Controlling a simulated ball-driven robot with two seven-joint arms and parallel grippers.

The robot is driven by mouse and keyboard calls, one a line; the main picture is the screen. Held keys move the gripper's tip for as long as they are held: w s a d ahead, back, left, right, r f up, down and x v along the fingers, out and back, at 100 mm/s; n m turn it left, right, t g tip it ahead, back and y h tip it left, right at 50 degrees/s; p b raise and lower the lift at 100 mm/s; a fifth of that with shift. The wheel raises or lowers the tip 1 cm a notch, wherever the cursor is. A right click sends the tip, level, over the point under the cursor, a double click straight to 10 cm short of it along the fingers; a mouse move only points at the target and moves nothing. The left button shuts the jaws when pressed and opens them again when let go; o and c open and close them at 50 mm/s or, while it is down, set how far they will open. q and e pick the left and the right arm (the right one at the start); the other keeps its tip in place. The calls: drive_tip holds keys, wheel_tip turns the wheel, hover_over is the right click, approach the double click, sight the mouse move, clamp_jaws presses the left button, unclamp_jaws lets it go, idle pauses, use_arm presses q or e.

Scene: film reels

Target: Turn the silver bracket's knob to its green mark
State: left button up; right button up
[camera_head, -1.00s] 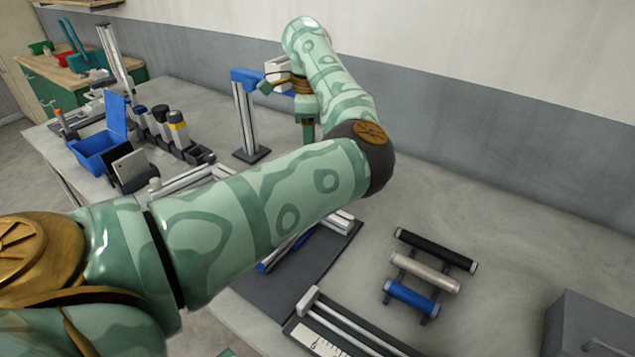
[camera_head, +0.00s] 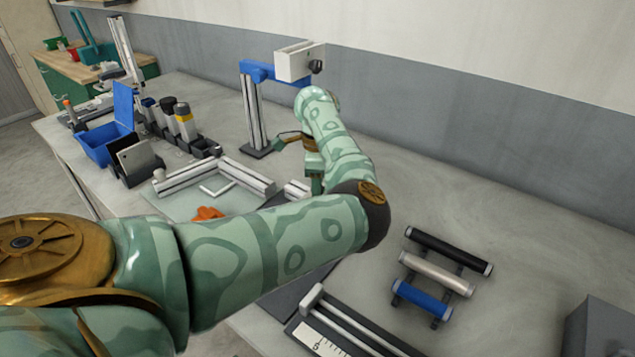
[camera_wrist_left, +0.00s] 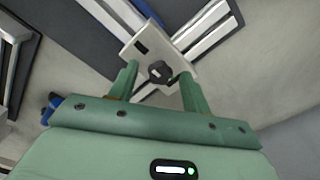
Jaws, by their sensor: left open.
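The silver bracket (camera_wrist_left: 165,50) shows in the left wrist view as a pale plate with a dark slot, at the end of silver rails. Its dark knob (camera_wrist_left: 157,74) has a small pale mark and lies between the fingertips of my open left gripper (camera_wrist_left: 159,71). I cannot tell whether the fingers touch the knob. A green mark on the bracket cannot be made out. In the head view the left gripper (camera_head: 313,180) points down behind my forearm, which hides most of the bracket and its knob. My right gripper is not in view.
A blue-armed stand (camera_head: 258,72) with a white box (camera_head: 297,62) rises behind the gripper. A blue bin (camera_head: 98,148) and bottles stand left. A rack of black, white and blue rollers (camera_head: 436,276) lies right, with clear tabletop behind it.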

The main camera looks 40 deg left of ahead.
use_arm(q)
drive_tip(key=c, duration=1)
